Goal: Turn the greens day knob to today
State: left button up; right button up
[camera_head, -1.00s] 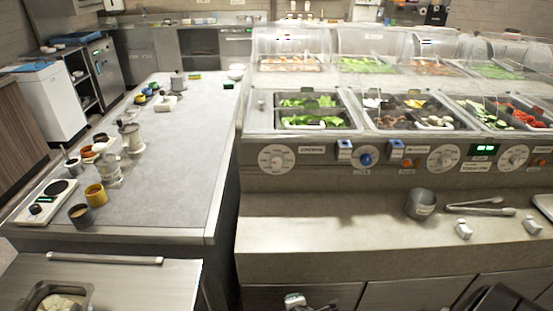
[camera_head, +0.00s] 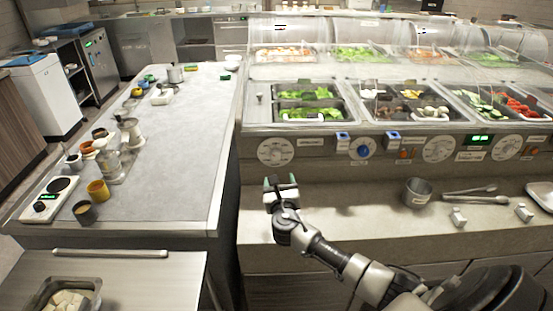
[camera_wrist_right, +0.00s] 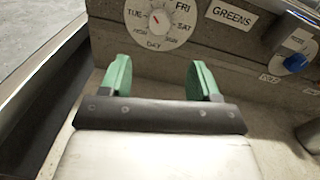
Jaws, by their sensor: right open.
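The greens day knob is a round white dial (camera_head: 276,152) at the left end of the counter's front panel. In the right wrist view the dial (camera_wrist_right: 158,24) shows TUE, FRI, SAT and DAY, with a small red mark near its centre; its top is cut off. A GREENS label (camera_wrist_right: 231,16) sits to its right. My right gripper (camera_head: 281,183) is below and in front of the dial, apart from it. Its green fingers (camera_wrist_right: 161,78) are open and empty, with the dial beyond the gap. My left gripper is not in view.
A blue knob (camera_head: 363,148) and other white dials (camera_head: 438,149) line the panel to the right. A metal cup (camera_head: 416,192), tongs (camera_head: 478,192) and small grey-white blocks (camera_head: 458,217) sit on the ledge. The ledge around my gripper is clear.

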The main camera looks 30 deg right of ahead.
aim_at(276, 157)
jog(key=shift+n, duration=0.3)
jog(key=x, duration=0.5)
jog(key=b+x, duration=0.1)
jog(key=x, duration=0.5)
jog(key=shift+w+r, duration=0.1)
jog(key=shift+r, duration=0.15)
jog(key=shift+b, duration=0.3)
jog(key=c, duration=0.9)
